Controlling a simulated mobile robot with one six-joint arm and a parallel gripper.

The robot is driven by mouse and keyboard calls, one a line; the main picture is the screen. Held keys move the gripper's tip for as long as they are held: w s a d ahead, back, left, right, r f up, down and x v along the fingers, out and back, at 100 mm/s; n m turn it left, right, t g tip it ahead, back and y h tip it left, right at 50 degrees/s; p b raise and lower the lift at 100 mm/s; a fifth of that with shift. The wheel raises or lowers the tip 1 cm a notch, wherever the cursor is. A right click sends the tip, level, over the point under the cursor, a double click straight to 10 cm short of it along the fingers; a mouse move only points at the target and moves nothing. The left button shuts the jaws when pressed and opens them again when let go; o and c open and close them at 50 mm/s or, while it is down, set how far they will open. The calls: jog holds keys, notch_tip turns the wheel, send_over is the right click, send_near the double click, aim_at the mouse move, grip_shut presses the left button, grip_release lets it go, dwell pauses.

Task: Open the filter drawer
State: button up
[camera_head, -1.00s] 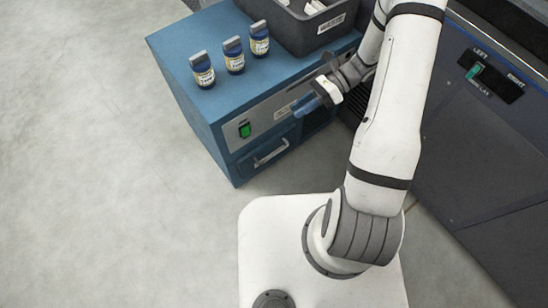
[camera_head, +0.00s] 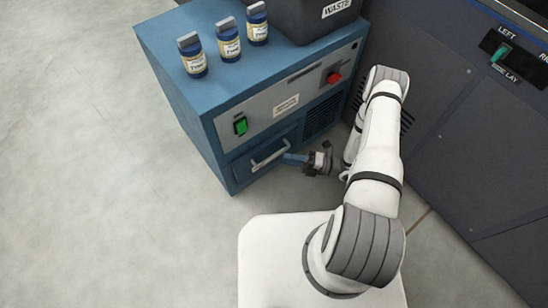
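The filter drawer (camera_head: 243,171) is the low front panel of the blue cabinet, with a pale bar handle (camera_head: 266,157). It looks flush with the cabinet front. The finger gap is too small to make out.
The blue cabinet (camera_head: 180,95) carries several ink bottles (camera_head: 228,42) and a dark waste bin (camera_head: 312,22) on top. Its front has a green switch (camera_head: 240,125) and a red knob (camera_head: 334,77). A dark machine (camera_head: 470,130) stands right. Floor on the left is clear.

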aim_at(274, 156)
jog(key=b+x, duration=0.1)
jog(key=x, duration=0.4)
jog(key=shift+a, duration=0.35)
grip_shut()
dwell(0.3)
